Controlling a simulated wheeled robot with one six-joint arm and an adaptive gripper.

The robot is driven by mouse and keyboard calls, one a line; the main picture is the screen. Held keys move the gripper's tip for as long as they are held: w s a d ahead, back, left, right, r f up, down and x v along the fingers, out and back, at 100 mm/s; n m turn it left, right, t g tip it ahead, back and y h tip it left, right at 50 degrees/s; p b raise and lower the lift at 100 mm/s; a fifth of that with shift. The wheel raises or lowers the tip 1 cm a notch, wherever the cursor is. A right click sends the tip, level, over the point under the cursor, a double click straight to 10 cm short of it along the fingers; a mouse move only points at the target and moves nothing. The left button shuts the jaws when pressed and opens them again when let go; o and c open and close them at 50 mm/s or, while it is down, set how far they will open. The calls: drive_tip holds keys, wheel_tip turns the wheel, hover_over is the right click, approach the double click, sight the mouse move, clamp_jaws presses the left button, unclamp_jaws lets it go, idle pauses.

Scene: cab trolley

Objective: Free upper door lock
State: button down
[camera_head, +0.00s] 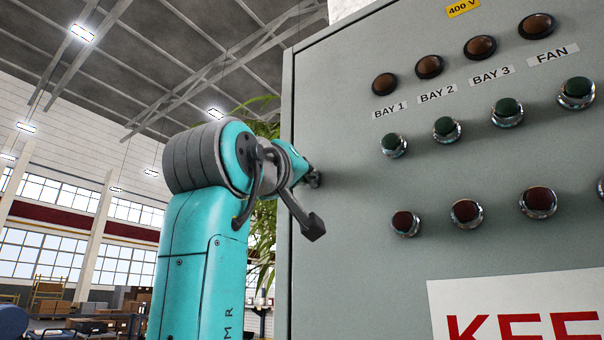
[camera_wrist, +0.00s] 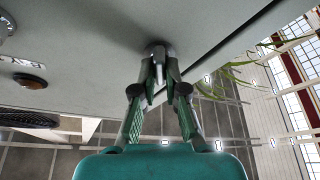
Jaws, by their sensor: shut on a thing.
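The grey cabinet door (camera_head: 350,220) fills the right of the head view, and it also shows in the wrist view (camera_wrist: 90,40). The upper door lock (camera_wrist: 158,48) is a small round metal piece on the door near its edge. My gripper (camera_wrist: 160,76) is shut on this lock, its two fingers closing in from both sides. In the head view my gripper (camera_head: 314,179) reaches the door's left side, and the lock there is mostly hidden behind it. How far the lock is turned cannot be made out.
Rows of brown lamps (camera_head: 429,67), green buttons (camera_head: 446,129) and red buttons (camera_head: 467,212) stick out from the door to the right of my gripper. A white sign (camera_head: 500,300) with red letters is below. Plant leaves (camera_head: 262,235) hang beside the cabinet's left edge.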

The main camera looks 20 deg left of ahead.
drive_tip(key=n+g+y, duration=0.1)
drive_tip(key=n, duration=0.3)
drive_tip(key=n+g+y, duration=0.1)
drive_tip(key=n, duration=0.4)
drive_tip(key=n+g+y, duration=0.1)
drive_tip(key=n, duration=0.3)
drive_tip(key=shift+d+r+g+y, duration=0.1)
drive_tip(key=shift+g+y, duration=0.3)
drive_tip(key=shift+n, duration=0.5)
drive_tip(key=c, duration=1.2)
unclamp_jaws()
drive_tip(key=shift+s, duration=0.15)
drive_tip(key=s, duration=0.4)
drive_tip(key=s+d, duration=0.1)
drive_tip(key=s, duration=0.2)
drive_tip(key=shift+s, duration=0.1)
